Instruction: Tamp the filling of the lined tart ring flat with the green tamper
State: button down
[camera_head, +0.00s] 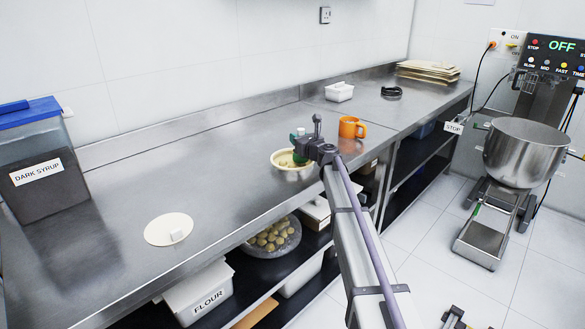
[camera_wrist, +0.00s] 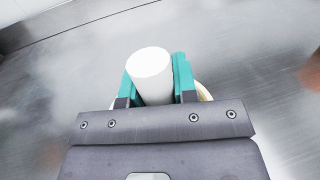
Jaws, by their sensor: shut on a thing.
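My gripper (camera_head: 300,147) is over the lined tart ring (camera_head: 280,165) on the steel counter in the head view. In the wrist view my gripper (camera_wrist: 155,92) has its teal fingers shut on either side of a white cylinder (camera_wrist: 150,63), seen end-on, which appears to be the handle of the tamper. Green shows at the gripper and inside the ring in the head view; I cannot tell tamper from fingers there. The ring is pale with a yellowish filling, partly covered by the gripper. A bit of its rim (camera_wrist: 205,92) shows behind the right finger. Contact with the filling is hidden.
A pale disc (camera_head: 160,232) with a small white block lies at left, near the DARK SYRUP bin (camera_head: 42,165). A white tray (camera_head: 339,92) is at the back.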

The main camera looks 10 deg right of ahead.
jog(key=shift+f+b, duration=1)
jog(key=shift+f, duration=0.2)
jog(key=shift+r, duration=0.2)
jog(key=shift+f, duration=0.15)
dwell(0.4)
notch_tip(320, 180, up, 4)
jog(key=p, duration=0.3)
jog(key=shift+f+p, duration=0.15)
jog(key=shift+p, duration=0.25)
jog(key=shift+f, duration=0.1)
jog(key=a, duration=0.1)
jog(key=s+a, duration=0.1)
jog(key=a, duration=0.1)
jog(key=shift+s+a+r, duration=0.2)
jog(key=shift+r, duration=0.05)
